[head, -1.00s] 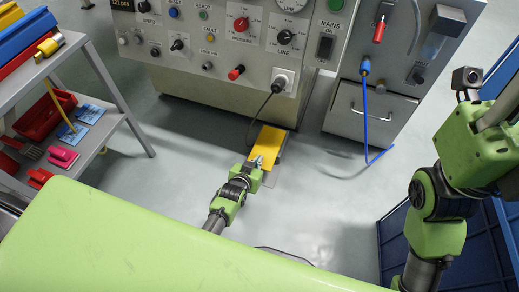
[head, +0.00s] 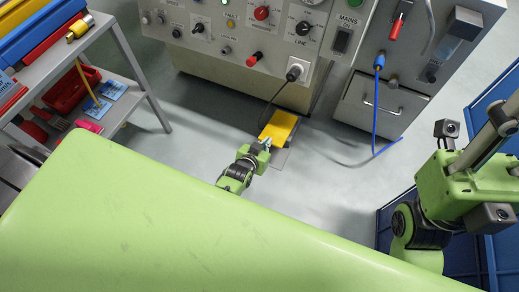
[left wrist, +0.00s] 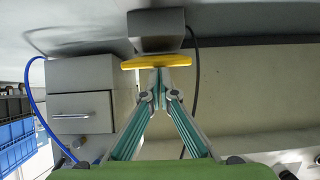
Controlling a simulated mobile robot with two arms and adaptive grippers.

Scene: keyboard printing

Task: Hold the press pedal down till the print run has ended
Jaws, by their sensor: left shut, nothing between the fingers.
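The press pedal (head: 281,128) has a yellow tread and sits on the floor in front of the press (head: 240,72). A cable runs from it up to the panel. My left gripper (head: 266,144) is at the near end of the tread. In the left wrist view the yellow tread (left wrist: 172,61) lies in front of a grey housing (left wrist: 157,30). My left gripper (left wrist: 160,74) is shut and empty there, its fingertips at or against the tread's edge. I cannot tell how far the tread is pressed. My right arm shows at the right, but its gripper is out of view.
A shelf trolley (head: 135,65) with bins and tools stands at the left. A grey drawer cabinet (head: 385,105) with a hanging blue hose (head: 375,110) is right of the pedal. Blue crates (head: 495,100) stand at the far right. Open floor surrounds the pedal.

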